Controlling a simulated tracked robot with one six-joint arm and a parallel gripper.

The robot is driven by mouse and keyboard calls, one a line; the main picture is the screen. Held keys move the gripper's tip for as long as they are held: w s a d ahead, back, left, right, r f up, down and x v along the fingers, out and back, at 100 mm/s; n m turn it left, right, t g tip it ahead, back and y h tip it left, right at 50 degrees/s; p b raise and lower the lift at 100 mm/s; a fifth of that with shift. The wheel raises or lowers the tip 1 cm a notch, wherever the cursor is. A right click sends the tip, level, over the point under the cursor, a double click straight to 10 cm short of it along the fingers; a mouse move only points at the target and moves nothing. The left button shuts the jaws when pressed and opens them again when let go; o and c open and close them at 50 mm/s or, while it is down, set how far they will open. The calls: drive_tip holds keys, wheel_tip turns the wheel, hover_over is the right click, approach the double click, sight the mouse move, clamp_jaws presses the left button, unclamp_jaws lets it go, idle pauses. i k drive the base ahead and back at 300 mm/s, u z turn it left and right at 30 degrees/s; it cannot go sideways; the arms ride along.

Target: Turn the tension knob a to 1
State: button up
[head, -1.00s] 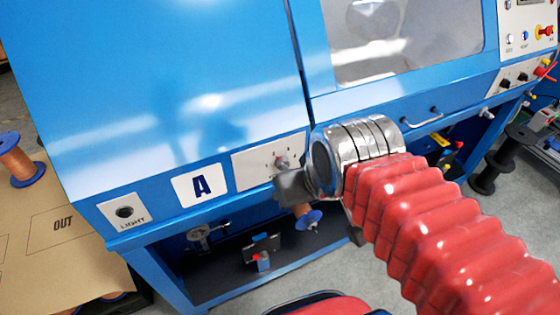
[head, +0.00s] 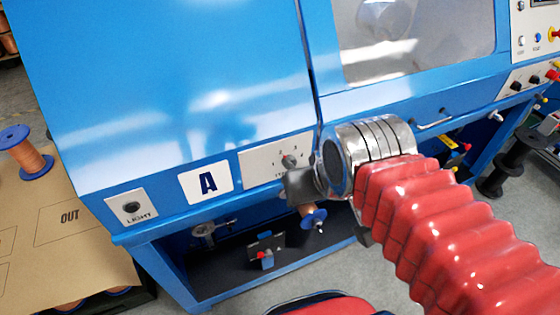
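The tension knob a (head: 289,161) is a small grey knob on a pale dial plate (head: 262,165) with numbers, on the blue machine front. My gripper (head: 297,182) is a dark grey shape at the end of my arm, just below and in front of the knob. It partly covers the lower right of the plate. Its fingers are too small and hidden to tell if they are open or touch the knob. The knob's exact setting cannot be read.
A light switch panel (head: 132,207) is left of the label. Below is an open bay with a copper spool (head: 310,214) with a blue flange under my gripper. A handle (head: 434,122) is at the right. A cardboard-coloured surface marked "OUT" (head: 62,235) holds a spool at the left.

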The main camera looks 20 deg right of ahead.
sight(289, 161)
drive_tip(key=u, duration=0.2)
drive_tip(key=k, duration=0.6)
drive_tip(key=u, duration=0.6)
drive_tip(key=k, duration=0.7)
drive_tip(key=u, duration=0.65)
drive_tip(key=i, duration=0.9)
drive_tip(key=z, duration=0.1)
